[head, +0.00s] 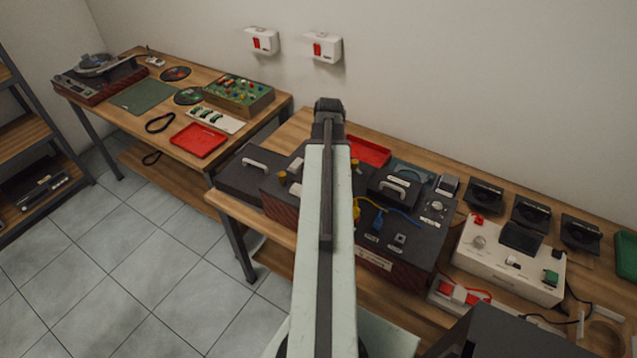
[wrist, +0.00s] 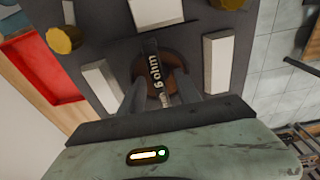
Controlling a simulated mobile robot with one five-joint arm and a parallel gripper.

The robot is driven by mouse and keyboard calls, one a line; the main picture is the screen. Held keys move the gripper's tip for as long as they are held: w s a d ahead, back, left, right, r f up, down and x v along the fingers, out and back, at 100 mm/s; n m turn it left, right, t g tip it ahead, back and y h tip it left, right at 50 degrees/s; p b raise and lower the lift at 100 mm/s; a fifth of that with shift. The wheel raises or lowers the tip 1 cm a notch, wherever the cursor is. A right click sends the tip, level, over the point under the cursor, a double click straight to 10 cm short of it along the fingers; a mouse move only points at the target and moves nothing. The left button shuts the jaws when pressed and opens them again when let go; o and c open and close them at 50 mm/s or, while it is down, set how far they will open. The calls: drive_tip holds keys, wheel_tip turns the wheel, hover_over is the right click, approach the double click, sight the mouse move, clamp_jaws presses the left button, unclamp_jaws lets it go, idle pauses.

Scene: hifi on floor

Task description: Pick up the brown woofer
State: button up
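The brown woofer (wrist: 173,84) is a round brown piece with a dark centre part printed "8 ohm". In the wrist view it sits on a dark grey panel (wrist: 112,38), directly ahead of my gripper (wrist: 160,88). My gripper's two grey fingers stand apart, one on each side of the woofer's dark centre, close over its brown rim. I cannot tell whether they touch it. In the head view my own arm covers the middle of the dark unit, and I cannot make out the woofer or my fingertips there.
White blocks (wrist: 216,63) flank the woofer on both sides. A yellow knob (wrist: 62,40) and a red tray (wrist: 35,80) lie to the left. The wooden bench also carries a white unit (head: 510,262) and black speaker-like pieces (head: 530,213) at right. The tiled floor (head: 100,265) is clear.

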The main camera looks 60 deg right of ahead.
clamp_jaws()
idle(1.5)
